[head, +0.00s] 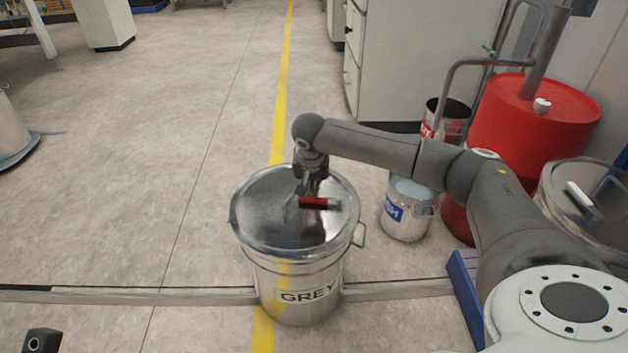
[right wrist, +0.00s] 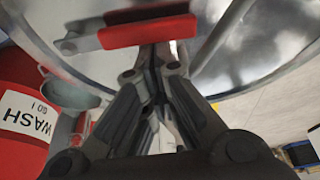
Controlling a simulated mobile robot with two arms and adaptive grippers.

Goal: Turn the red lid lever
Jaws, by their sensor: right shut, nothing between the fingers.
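The red lid lever (head: 316,202) lies across the metal lid (head: 262,222) of a bucket marked GREY (head: 305,296), right of the lid's middle. The lever also shows in the right wrist view (right wrist: 148,32), crosswise just beyond the fingertips. My right gripper (head: 312,188) is over the lid, right behind the lever, pointing down. In the right wrist view its fingers (right wrist: 160,60) are shut together with nothing between them, at the lever's edge. I cannot tell whether they touch it.
A small bucket with a blue label (head: 405,208) stands right of the GREY bucket. Behind it are a red-lettered pail (head: 446,118) and a red drum (head: 530,118). Another metal container (head: 590,205) is at right.

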